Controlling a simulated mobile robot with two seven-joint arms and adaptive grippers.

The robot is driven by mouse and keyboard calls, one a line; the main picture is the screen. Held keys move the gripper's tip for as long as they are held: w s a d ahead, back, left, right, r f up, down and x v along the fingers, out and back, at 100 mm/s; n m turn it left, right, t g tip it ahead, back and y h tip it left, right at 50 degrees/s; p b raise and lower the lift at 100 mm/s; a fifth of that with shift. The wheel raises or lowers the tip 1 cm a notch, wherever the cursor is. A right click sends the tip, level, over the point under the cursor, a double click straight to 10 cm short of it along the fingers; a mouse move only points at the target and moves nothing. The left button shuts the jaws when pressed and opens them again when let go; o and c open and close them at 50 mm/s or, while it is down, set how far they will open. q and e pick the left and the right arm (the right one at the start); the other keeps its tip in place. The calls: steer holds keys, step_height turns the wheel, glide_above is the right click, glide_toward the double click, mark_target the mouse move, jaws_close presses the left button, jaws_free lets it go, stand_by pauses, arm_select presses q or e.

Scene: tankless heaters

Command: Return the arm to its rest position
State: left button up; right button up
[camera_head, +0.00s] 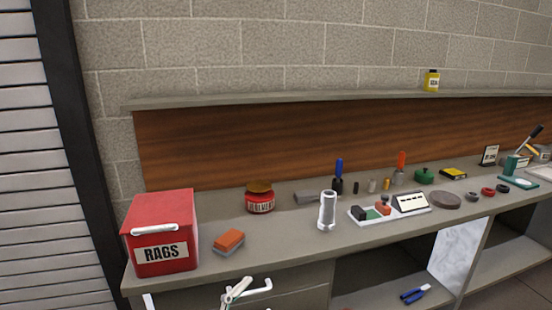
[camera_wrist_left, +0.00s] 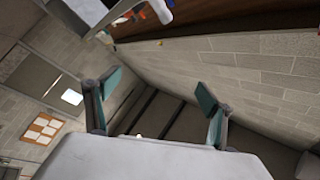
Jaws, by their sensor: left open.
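My left gripper (camera_wrist_left: 160,90) shows in the left wrist view, with its two teal-padded fingers spread wide apart. Nothing is between the fingers, and the view past them is of walls, tilted. My left arm cannot be made out clearly in the head view. A pale jointed part (camera_head: 235,291) shows at the bottom edge there, and I cannot tell what it is. My right gripper is in neither view.
A long workbench (camera_head: 300,246) runs along the block wall. On it stand a red rags box (camera_head: 162,232), an orange-topped block (camera_head: 229,241), a red jar (camera_head: 260,198), a grey cylinder (camera_head: 327,210) and a tray (camera_head: 360,219) of small parts. A shelf (camera_head: 285,98) runs above.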

arm_select(q)
steer(key=s+a+f+n+g+y, duration=0.1)
steer(key=s+a+f+n+y, duration=0.15)
steer(key=a+f+n, duration=0.4)
steer(key=s+a+f+n+g+y, duration=0.1)
steer(key=s+a+f+y, duration=0.2)
steer(key=f, duration=0.7)
steer(key=s+a+f+n+g+y, duration=0.4)
steer(key=s+a+f, duration=0.4)
steer(key=s+f, duration=0.3)
step_height(320, 180, down, 3)
steer(key=shift+s+a+r+n+y+p, duration=0.15)
steer(key=shift+s+n+y+p, duration=0.25)
steer(key=shift+n, duration=0.25)
